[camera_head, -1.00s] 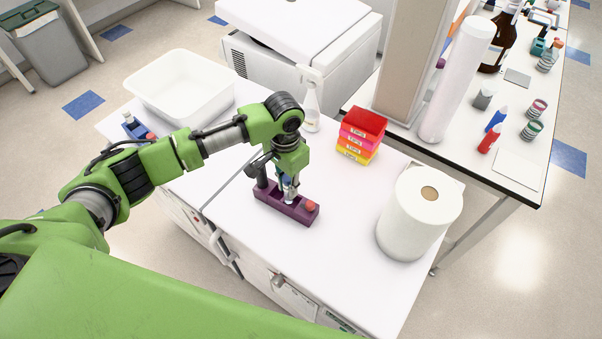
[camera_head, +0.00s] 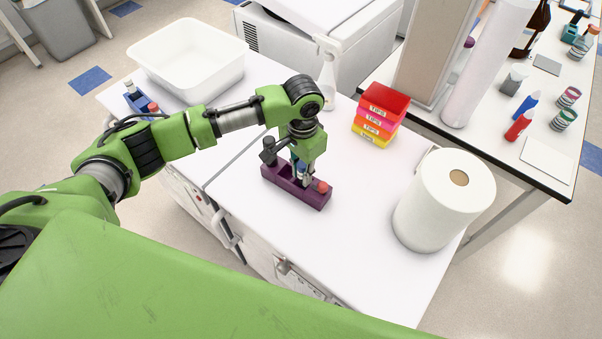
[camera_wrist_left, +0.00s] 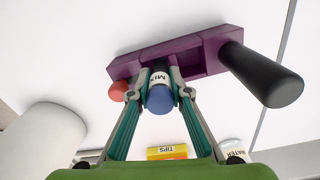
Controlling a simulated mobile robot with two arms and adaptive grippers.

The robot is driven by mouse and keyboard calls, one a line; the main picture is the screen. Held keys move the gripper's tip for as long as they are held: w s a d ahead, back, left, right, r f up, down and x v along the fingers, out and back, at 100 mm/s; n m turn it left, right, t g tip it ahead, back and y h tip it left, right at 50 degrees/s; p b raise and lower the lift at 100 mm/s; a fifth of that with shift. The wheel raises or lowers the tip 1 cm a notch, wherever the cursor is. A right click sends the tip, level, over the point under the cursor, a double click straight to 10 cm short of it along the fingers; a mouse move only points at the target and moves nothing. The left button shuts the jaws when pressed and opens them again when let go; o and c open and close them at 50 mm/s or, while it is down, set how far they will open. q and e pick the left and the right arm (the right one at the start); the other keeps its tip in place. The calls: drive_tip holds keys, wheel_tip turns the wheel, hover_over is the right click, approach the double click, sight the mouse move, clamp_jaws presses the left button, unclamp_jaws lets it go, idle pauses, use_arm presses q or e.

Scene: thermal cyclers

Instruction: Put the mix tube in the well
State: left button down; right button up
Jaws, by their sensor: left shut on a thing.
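The mix tube (camera_wrist_left: 159,92) has a blue cap and a label reading "MI…" in the left wrist view. My left gripper (camera_head: 302,178) is shut on it, with one finger on each side in the left wrist view (camera_wrist_left: 160,90). The purple rack (camera_wrist_left: 183,57) lies right behind the tube there, and stands on the white bench in the head view (camera_head: 296,190). The gripper is over the rack's middle. The fingers hide the tube's lower end, so I cannot tell how deep it sits in a well. My right gripper is out of view.
The bench front is clear.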

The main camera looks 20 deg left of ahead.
use_arm(q)
drive_tip(key=shift+d+r, duration=0.1)
drive_tip(key=c, duration=2.3)
unclamp_jaws()
drive_tip(key=shift+d+f, duration=0.1)
drive_tip(key=shift+f, duration=0.1)
drive_tip(key=o, duration=0.4)
drive_tip(key=shift+r, duration=0.35)
wheel_tip(320, 180, up, 10)
drive_tip(key=b, duration=0.3)
drive_tip(key=shift+r, duration=0.8)
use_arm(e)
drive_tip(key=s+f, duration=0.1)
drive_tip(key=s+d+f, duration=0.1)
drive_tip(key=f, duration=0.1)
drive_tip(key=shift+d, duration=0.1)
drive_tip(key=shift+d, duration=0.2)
